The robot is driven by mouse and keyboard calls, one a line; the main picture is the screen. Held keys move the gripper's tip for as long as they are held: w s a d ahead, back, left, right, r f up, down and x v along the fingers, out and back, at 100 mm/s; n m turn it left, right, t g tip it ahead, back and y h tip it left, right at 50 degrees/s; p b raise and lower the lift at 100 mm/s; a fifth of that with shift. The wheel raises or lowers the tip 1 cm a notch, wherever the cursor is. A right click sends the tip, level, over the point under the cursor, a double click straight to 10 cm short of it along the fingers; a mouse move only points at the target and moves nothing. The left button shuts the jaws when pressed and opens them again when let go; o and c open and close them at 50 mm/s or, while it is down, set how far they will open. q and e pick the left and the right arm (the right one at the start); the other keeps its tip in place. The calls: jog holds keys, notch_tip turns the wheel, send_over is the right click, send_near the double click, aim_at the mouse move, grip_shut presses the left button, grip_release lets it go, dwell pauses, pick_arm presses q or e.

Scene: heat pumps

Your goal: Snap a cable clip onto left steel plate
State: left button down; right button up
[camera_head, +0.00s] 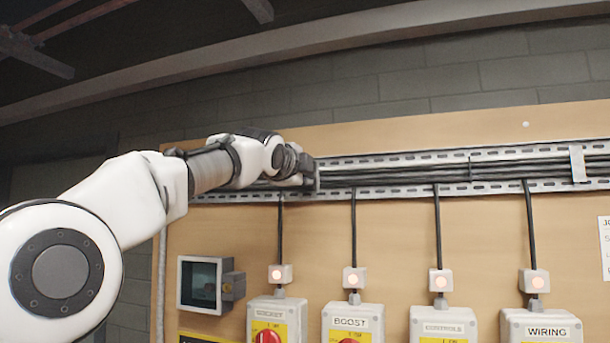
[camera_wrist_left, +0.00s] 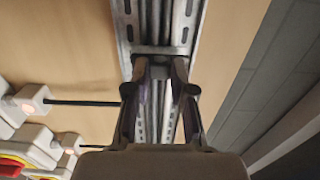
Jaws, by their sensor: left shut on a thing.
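A slotted steel plate (camera_head: 400,190) runs along the wooden board with several black cables (camera_head: 400,173) over it; it also shows in the left wrist view (camera_wrist_left: 187,25). My left gripper (camera_head: 304,176) is at the left part of the plate, right at the cables. In the left wrist view the gripper (camera_wrist_left: 160,68) is shut on a grey cable clip (camera_wrist_left: 160,50), which lies across the cables and the plate. I cannot tell whether the clip is seated on the plate. In the head view the clip shows as a small grey edge (camera_head: 316,176). My right gripper is not in view.
A light clip (camera_head: 578,164) spans the cables at the far right. Below are several switch boxes, including BOOST (camera_head: 351,323) and WIRING (camera_head: 541,327), with cables rising to the plate. A grey box with a dark screen (camera_head: 203,285) is at the lower left.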

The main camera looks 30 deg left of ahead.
pick_arm(q)
jog(key=shift+s, duration=0.15)
jog(key=shift+w, duration=0.25)
jog(key=shift+w+a, duration=0.2)
jog(key=shift+w, duration=0.5)
dwell(1.1)
jog(key=c, duration=1.1)
grip_release()
jog(key=shift+w, duration=0.1)
jog(key=shift+f, duration=0.1)
